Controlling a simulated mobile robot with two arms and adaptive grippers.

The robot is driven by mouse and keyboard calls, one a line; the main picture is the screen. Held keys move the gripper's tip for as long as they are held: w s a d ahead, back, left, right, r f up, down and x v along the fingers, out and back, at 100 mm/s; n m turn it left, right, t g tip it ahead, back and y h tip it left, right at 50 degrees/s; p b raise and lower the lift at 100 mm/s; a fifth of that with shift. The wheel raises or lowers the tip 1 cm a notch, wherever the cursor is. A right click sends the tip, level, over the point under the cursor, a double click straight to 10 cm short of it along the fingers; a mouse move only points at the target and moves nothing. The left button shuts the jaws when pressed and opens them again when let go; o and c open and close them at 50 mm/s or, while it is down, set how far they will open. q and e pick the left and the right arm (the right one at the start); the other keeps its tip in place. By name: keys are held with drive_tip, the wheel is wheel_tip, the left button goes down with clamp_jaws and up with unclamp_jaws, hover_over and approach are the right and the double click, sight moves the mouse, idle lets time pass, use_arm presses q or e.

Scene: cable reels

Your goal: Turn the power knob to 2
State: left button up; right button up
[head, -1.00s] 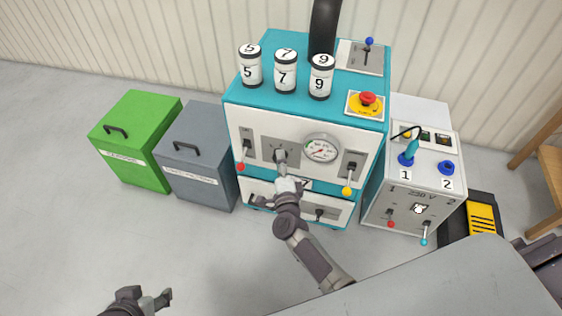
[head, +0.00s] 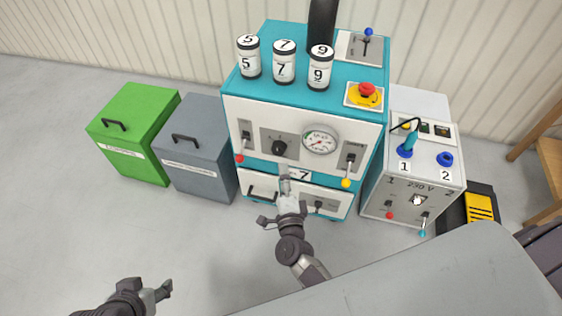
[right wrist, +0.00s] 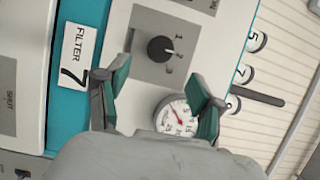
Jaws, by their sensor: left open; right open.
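The power knob (head: 279,148) is a round black knob on a grey plate on the front of the teal and white machine. It shows closer in the right wrist view (right wrist: 160,49), beside the numbers 1, 2 and 3, with its white mark appearing to point toward the 2. My right gripper (head: 286,181) is in front of the machine, below the knob and apart from it. In the right wrist view its two fingers (right wrist: 157,80) are spread with nothing between them. My left gripper (head: 164,292) is open and empty over the floor at the lower left.
A round gauge (head: 320,141) is right of the knob. Levers with red (head: 239,158) and yellow (head: 346,183) tips flank them. A red emergency button (head: 367,90) and several numbered canisters sit on top. Green (head: 138,132) and grey (head: 200,150) bins stand left; a 230 V box (head: 410,190) stands right.

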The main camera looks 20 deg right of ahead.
drive_tip(key=v, duration=0.3)
drive_tip(key=shift+s+a, duration=0.1)
drive_tip(key=shift+s, duration=0.3)
